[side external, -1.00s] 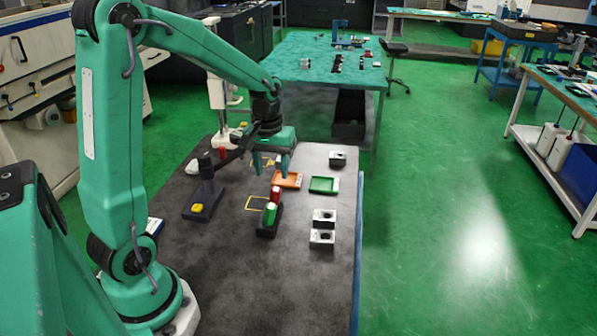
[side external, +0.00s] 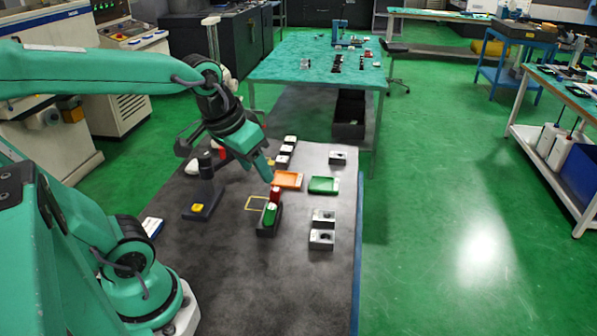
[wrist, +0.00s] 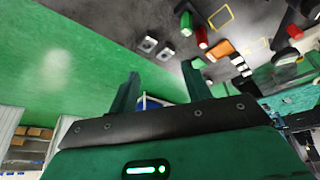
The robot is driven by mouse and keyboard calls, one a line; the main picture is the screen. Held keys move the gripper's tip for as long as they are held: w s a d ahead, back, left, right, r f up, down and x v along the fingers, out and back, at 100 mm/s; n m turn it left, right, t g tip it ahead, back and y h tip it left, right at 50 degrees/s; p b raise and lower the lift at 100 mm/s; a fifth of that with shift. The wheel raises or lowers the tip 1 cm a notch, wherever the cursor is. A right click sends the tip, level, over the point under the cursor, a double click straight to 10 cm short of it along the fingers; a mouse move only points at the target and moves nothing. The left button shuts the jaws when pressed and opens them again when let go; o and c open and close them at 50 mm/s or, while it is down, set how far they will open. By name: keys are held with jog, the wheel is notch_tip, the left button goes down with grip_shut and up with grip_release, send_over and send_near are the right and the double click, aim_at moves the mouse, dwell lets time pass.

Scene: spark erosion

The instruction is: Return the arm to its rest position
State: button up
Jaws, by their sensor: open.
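My gripper (side external: 266,172) hangs above the dark bench (side external: 305,275), tilted down and to the right in the side view. In the wrist view my gripper (wrist: 160,84) shows two green fingers spread apart with nothing between them. A dark holder (side external: 265,231) with a green piece (side external: 270,213) and a red piece (side external: 275,194) stands below and in front of it. I cannot tell the exact height of the fingertips over the bench.
An orange tray (side external: 289,180) and a green tray (side external: 324,185) lie on the bench. Grey blocks with holes (side external: 323,217) stand at the right. A dark stand with a yellow button (side external: 197,208) is at the left. The bench front is mostly clear.

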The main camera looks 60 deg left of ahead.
jog(key=s, duration=0.1)
jog(key=s+d+m, duration=0.1)
jog(key=s+d+t, duration=0.1)
jog(key=shift+s+r+m, duration=0.2)
jog(key=shift+r+m, duration=0.1)
jog(key=shift+m, duration=0.1)
